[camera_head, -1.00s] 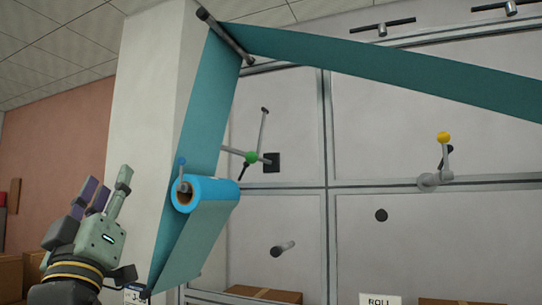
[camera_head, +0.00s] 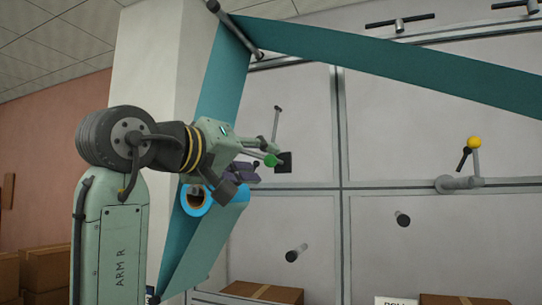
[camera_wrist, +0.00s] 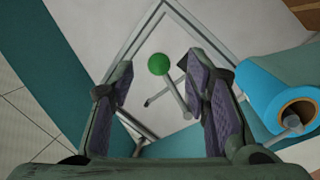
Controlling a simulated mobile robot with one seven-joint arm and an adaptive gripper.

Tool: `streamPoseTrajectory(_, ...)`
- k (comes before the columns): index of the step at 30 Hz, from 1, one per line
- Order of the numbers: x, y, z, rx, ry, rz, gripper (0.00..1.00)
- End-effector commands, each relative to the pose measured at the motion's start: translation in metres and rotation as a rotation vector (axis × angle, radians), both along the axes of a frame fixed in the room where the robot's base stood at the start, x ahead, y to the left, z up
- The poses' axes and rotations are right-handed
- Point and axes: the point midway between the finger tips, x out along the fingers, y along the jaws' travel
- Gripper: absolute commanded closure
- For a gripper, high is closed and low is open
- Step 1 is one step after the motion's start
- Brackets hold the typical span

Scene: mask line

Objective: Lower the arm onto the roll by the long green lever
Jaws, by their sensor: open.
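The green ball knob (camera_head: 270,160) of the long lever shows at my fingertips in the head view. In the wrist view the knob (camera_wrist: 158,64) lies between and beyond my open fingers. Its grey rod (camera_wrist: 176,96) runs down between the pads, nearer the right one; contact is unclear. My gripper (camera_head: 262,165) is open and holds nothing. The blue roll (camera_head: 194,201) hangs below my gripper, partly hidden by it; it also shows right of my fingers in the wrist view (camera_wrist: 270,88). A thin grey bar (camera_head: 276,123) rises above the knob.
The teal web (camera_head: 222,75) runs down close beside my arm and also stretches right. A crank with a yellow knob (camera_head: 474,142) stands on the panel at right. A short peg (camera_head: 296,253) juts out lower down.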

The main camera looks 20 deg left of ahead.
Motion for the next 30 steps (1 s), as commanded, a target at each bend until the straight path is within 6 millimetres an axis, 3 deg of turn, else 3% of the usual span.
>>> streamPoseTrajectory(3, 0.020, -0.005, 0.002, -0.002, 0.002, 0.000, 0.57)
streamPoseTrajectory(9, 0.040, -0.011, 0.001, -0.001, -0.001, 0.000, 0.57)
streamPoseTrajectory(20, 0.044, -0.012, 0.000, 0.000, -0.002, 0.001, 0.57)
streamPoseTrajectory(30, 0.044, -0.012, 0.000, 0.000, -0.002, 0.001, 0.80)
